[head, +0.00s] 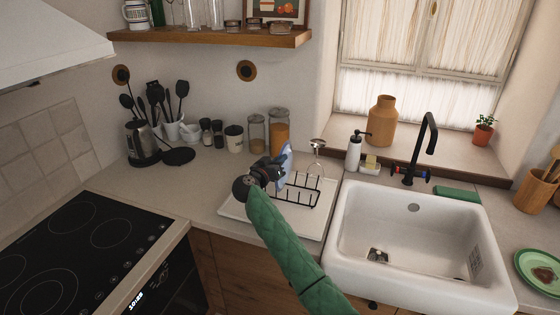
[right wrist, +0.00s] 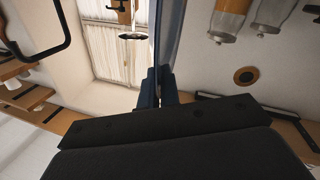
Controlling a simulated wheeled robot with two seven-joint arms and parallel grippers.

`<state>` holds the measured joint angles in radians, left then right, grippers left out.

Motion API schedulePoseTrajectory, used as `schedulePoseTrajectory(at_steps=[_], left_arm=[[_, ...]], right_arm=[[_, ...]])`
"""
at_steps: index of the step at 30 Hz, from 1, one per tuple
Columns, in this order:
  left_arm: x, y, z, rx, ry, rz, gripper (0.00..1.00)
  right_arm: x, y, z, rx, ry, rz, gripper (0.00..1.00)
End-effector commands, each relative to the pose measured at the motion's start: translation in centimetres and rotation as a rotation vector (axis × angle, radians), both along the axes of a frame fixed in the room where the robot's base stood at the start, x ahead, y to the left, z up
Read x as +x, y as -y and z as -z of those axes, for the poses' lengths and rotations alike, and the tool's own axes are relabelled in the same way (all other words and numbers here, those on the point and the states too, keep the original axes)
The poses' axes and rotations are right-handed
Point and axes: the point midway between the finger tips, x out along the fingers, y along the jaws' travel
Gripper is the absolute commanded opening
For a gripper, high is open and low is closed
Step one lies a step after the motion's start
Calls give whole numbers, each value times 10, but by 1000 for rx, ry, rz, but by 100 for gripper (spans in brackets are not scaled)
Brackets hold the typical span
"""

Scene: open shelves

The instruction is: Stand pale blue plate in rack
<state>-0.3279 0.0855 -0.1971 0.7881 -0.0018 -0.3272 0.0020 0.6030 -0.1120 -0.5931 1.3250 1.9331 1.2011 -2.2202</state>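The pale blue plate (head: 286,160) is upright, seen nearly edge-on, at the left end of the black wire rack (head: 318,192). My right gripper (head: 276,170) is shut on it, coming from the front left. In the right wrist view the plate is a thin blue strip (right wrist: 159,38) between the two dark fingers (right wrist: 158,88). The gripper hides the plate's lower part, so I cannot tell whether it touches the rack. The rack stands on a white drain tray (head: 235,209). My left gripper is not in view.
A stemmed glass (head: 317,148) stands just behind the rack. Jars (head: 278,132) line the wall behind. The white sink (head: 410,240) is to the right, with a black tap (head: 428,140) and soap bottle (head: 354,150). A green plate (head: 530,258) lies at far right.

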Motion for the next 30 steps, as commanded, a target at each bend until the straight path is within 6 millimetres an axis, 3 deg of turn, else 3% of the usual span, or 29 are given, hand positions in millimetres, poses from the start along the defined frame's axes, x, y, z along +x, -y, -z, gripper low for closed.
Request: schedulePoseTrajectory(at_steps=[10, 27, 30], left_arm=[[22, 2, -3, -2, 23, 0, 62], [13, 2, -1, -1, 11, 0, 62], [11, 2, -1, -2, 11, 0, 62]], right_arm=[[0, 0, 19, -1, 1, 0, 0], [0, 0, 26, -1, 1, 1, 0], [0, 0, 26, -1, 1, 1, 24]])
